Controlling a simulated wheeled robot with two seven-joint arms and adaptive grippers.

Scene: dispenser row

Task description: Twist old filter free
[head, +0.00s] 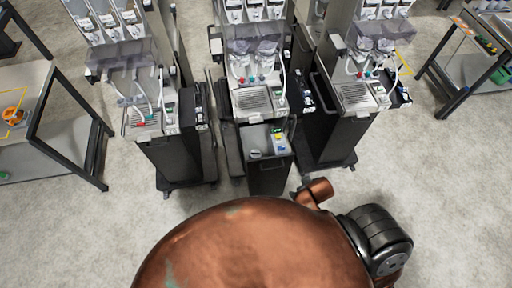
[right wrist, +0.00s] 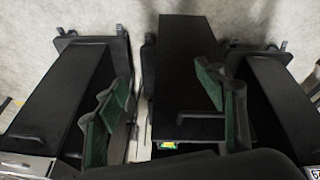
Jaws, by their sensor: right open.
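No part shows that I can clearly name as the old filter. The middle dispenser (head: 253,100) has a dark lower cabinet (head: 270,178) with an open-topped front part. A small pale round piece (head: 255,154) and small green, yellow and blue items (head: 279,138) show there, too small to identify. My right gripper (right wrist: 160,80) shows in the right wrist view, its green-padded fingers spread wide and nothing between them. It is above the dark cabinets; a small yellow-green item (right wrist: 167,145) shows below. My left gripper is not in view.
Similar dispensers stand on the left (head: 140,112) and right (head: 355,92), with narrow gaps between. A metal table (head: 70,140) is at the left and another (head: 470,55) at the upper right. The grey floor in front is clear at both sides.

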